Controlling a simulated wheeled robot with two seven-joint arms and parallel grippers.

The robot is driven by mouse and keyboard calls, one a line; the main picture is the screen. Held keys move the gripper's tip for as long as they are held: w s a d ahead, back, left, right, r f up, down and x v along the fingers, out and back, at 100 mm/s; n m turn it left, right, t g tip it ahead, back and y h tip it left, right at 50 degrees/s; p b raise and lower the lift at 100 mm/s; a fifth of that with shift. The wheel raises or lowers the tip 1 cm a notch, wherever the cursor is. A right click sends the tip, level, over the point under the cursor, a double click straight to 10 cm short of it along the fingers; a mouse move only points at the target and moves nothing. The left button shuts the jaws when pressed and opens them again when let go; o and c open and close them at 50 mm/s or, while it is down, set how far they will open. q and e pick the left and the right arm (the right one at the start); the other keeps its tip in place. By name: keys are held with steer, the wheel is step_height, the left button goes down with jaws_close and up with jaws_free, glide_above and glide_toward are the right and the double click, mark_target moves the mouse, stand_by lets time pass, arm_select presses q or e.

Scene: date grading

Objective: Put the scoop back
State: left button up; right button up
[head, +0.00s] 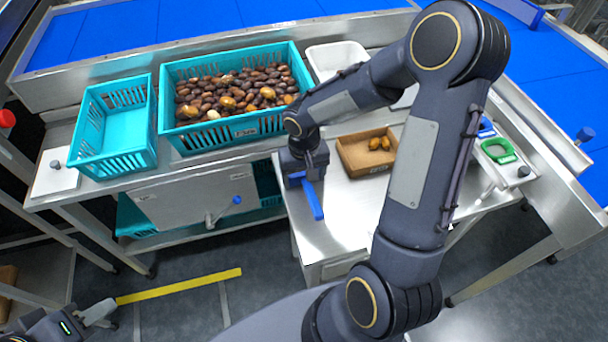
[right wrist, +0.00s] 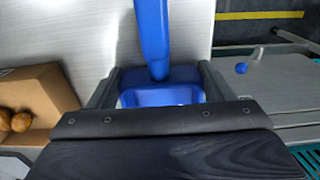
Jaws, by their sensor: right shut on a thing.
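The blue scoop (head: 313,199) is in my right gripper (head: 304,178), over the steel worktop to the left of the cardboard tray. In the right wrist view, the scoop's blue handle (right wrist: 152,38) points away from the gripper, and its wider end sits between the two dark fingers (right wrist: 160,92), which are shut on it. Whether the scoop touches the worktop I cannot tell. My left gripper (head: 100,312) is low at the left, over the floor and away from the tables; its finger opening is unclear.
A teal crate full of dates (head: 165,100) and an empty teal crate (head: 80,120) stand left. A cardboard tray (head: 352,158) holds a few dates. A white tub (head: 322,52) stands behind. Steel worktop (head: 340,215) in front is clear.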

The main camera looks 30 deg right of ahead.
steer(key=shift+f, duration=0.25)
steer(key=o, duration=1.3)
steer(key=shift+c, duration=0.2)
step_height(320, 180, up, 8)
steer(key=shift+f, duration=0.15)
steer(key=shift+s+r, duration=0.15)
steer(key=shift+r, duration=0.2)
steer(key=s+a+r+t+y+p, duration=0.1)
steer(key=s+a+r+t+y, duration=0.1)
steer(key=s+r, duration=0.3)
steer(key=s+a+r+n+t+y+p, duration=0.1)
steer(key=s+a+r+t, duration=0.1)
steer(key=s+r, duration=0.4)
steer(key=s+t, duration=0.1)
steer(key=s, duration=0.4)
steer(key=shift+s+r+t+y, duration=0.2)
steer(key=shift+s+t+y, duration=0.1)
steer(key=shift+s+y, duration=0.1)
